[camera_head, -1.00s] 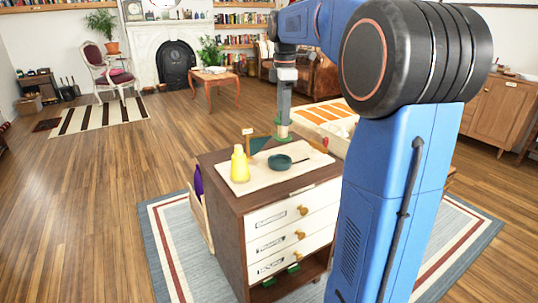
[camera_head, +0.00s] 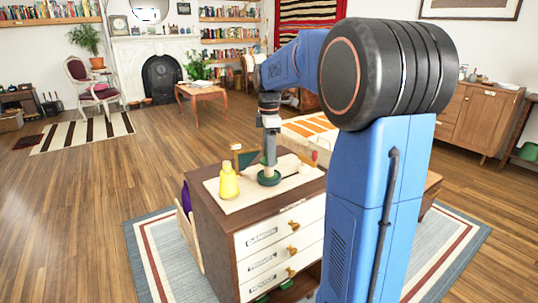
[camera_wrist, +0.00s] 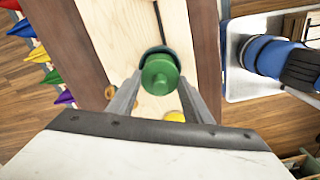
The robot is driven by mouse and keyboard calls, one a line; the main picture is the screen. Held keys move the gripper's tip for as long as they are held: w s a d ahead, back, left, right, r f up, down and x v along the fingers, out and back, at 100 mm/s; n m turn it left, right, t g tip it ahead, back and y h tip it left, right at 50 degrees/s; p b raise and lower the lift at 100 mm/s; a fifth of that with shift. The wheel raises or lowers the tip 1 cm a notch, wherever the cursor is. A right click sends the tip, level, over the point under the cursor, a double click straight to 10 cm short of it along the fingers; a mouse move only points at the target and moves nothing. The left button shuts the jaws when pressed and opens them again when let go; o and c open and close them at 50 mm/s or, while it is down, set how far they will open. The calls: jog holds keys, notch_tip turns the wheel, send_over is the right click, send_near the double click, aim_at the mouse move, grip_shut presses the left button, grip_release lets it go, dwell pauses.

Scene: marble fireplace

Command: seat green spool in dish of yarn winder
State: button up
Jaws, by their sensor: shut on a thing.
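My gripper (camera_head: 269,163) is low over the dark green dish (camera_head: 268,180) of the yarn winder, on the pale board on top of the cabinet. In the wrist view my gripper (camera_wrist: 160,98) is shut on the green spool (camera_wrist: 160,72), which sits between the two fingers. A dark rim of the dish (camera_wrist: 157,49) shows just behind the spool. In the head view the spool is hardly visible between fingers and dish. I cannot tell whether the spool touches the bottom of the dish.
A yellow cone-shaped spool (camera_head: 228,182) stands on the board left of the dish. The cabinet (camera_head: 228,235) has drawers with knobs. Several coloured cones (camera_wrist: 40,54) hang along its side in the wrist view. Open wooden floor (camera_head: 90,215) lies to the left.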

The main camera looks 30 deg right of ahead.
jog(key=shift+f, duration=0.15)
jog(key=o, duration=1.4)
notch_tip(320, 180, up, 12)
jog(key=shift+s+r, duration=0.1)
jog(key=s+a+f+m+t, duration=0.1)
jog(key=s+a+f+m, duration=0.3)
jog(key=s, duration=0.6)
jog(key=s+a+f+m+t, duration=0.2)
jog(key=s+a+f+m, duration=0.3)
jog(key=s+f, duration=0.4)
jog(key=s+a+f+m+t, duration=0.1)
jog(key=s+a+f+m, duration=0.3)
jog(key=s, duration=0.7)
jog(key=shift+a+f+m+t, duration=0.4)
jog(key=shift+a+f, duration=1)
